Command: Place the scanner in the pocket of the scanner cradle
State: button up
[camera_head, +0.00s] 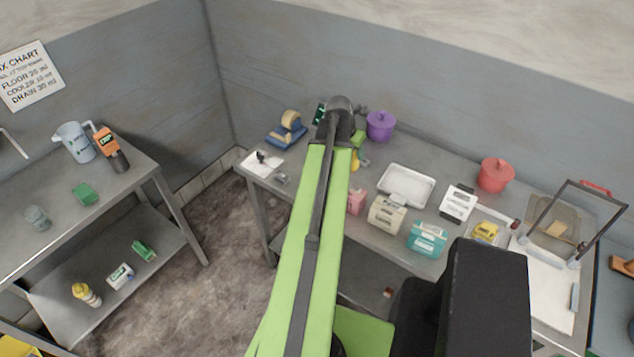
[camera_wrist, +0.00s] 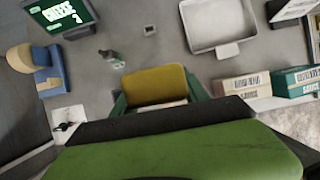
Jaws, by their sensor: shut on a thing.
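My gripper (camera_wrist: 157,98) is shut on a yellow block-like thing (camera_wrist: 153,84), seen between its two green fingers in the wrist view. I take this to be the scanner, though its shape is mostly hidden by my gripper. In the head view, my gripper (camera_head: 357,153) and a bit of yellow show at the arm's end, over the back table. I cannot pick out the scanner cradle or its pocket for certain in either view. A small dark upright thing (camera_wrist: 109,56) stands on the table beyond the yellow thing.
The back table holds a blue tape dispenser (camera_head: 287,130), a purple pot (camera_head: 380,125), a white tray (camera_head: 405,185), a cream box (camera_head: 386,214), a teal box (camera_head: 427,238) and a red pot (camera_head: 495,175). A green-lit display (camera_wrist: 62,14) stands behind. An orange-and-black device (camera_head: 110,148) is on the left table.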

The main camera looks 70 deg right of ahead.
jog(key=w+f+b, duration=0.3)
jog(key=w, duration=0.1)
jog(key=w+f+b, duration=0.8)
jog(key=shift+d+f, duration=0.15)
jog(key=shift+d, duration=0.25)
jog(key=shift+r, duration=0.25)
jog(key=shift+f, duration=0.15)
jog(key=o, duration=1.6)
